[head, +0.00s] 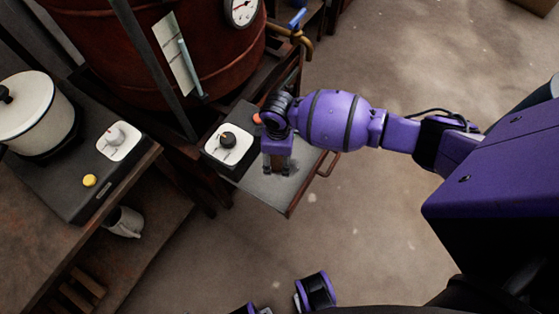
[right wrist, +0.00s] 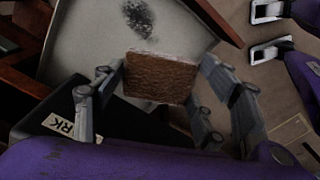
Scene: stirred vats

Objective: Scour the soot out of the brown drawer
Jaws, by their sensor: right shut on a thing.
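The brown drawer (head: 258,190) stands pulled out, with a pale grey floor and reddish-brown wooden sides. In the right wrist view a dark soot patch (right wrist: 138,16) marks the drawer's floor, beyond the pad. A smaller dark smudge (right wrist: 103,71) shows near a finger. My right gripper (head: 277,170) points down over the drawer. It is shut on a brown, rough scouring pad (right wrist: 160,76), held between its grey fingers. I cannot tell whether the pad touches the drawer floor.
A black box with a dial (head: 228,142) adjoins the drawer's left side. A large rust-red vat (head: 140,60) stands behind. At left, a bench carries a white pot (head: 25,110) and a dial (head: 119,138). A mug (head: 125,221) sits below. Floor right of the drawer is clear.

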